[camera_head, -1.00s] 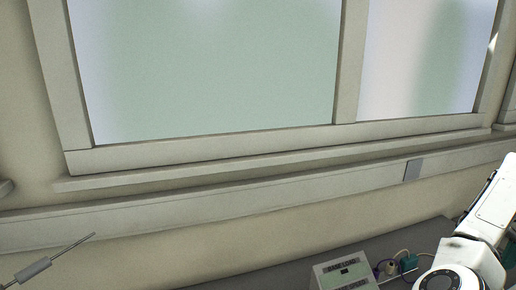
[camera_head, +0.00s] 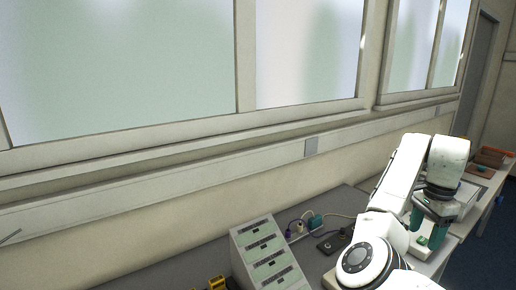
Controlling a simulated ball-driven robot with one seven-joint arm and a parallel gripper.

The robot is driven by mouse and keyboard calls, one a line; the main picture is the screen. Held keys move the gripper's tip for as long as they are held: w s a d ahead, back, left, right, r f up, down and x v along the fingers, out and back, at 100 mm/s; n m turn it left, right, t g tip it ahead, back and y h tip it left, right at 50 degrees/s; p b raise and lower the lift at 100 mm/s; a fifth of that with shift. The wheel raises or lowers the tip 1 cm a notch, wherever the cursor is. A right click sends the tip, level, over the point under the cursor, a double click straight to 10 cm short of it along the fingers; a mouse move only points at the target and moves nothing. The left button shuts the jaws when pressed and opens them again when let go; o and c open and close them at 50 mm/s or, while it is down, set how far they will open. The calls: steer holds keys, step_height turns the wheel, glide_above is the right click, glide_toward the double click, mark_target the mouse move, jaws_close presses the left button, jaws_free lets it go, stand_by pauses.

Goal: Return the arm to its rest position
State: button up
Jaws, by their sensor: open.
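My white arm rises from the lower right of the head view and bends over at its wrist. My gripper (camera_head: 432,218) hangs below the wrist, in front of the bench at the right, and points down. It is open, and I see nothing held in it. Its fingertips are small and partly hidden by the arm, so whether they touch anything cannot be told.
A grey box with labelled panels (camera_head: 268,256) stands on the bench (camera_head: 190,262), left of my arm. Cables and a dark device (camera_head: 333,243) lie beside it. An orange-brown bin (camera_head: 491,157) stands farther right. Windows and a wall trunking (camera_head: 130,187) run behind.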

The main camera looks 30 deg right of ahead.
steer(key=a+f+n+t+h, duration=0.3)
steer(key=a+f+n+h, duration=0.2)
steer(key=a+f+n, duration=1)
steer(key=s+a+f+n+t+y, duration=0.1)
steer(key=s+a+f+n+y, duration=0.15)
steer(key=a, duration=0.45)
steer(key=s+a+f+n+y, duration=0.1)
steer(key=s+a+n, duration=0.15)
steer(key=a, duration=0.55)
steer(key=s+a+f+n+t+y, duration=0.1)
steer(key=s+a+f+n+y, duration=0.15)
steer(key=a, duration=0.45)
steer(key=s+f+g+b, duration=0.2)
steer(key=s+f+b, duration=0.3)
steer(key=f, duration=0.2)
steer(key=s+d+f+g+h+b, duration=0.1)
steer(key=s+f+g+b, duration=0.1)
steer(key=s+f+b, duration=0.3)
step_height(320, 180, down, 3)
steer(key=shift+d+f, duration=0.1)
steer(key=shift+d, duration=0.15)
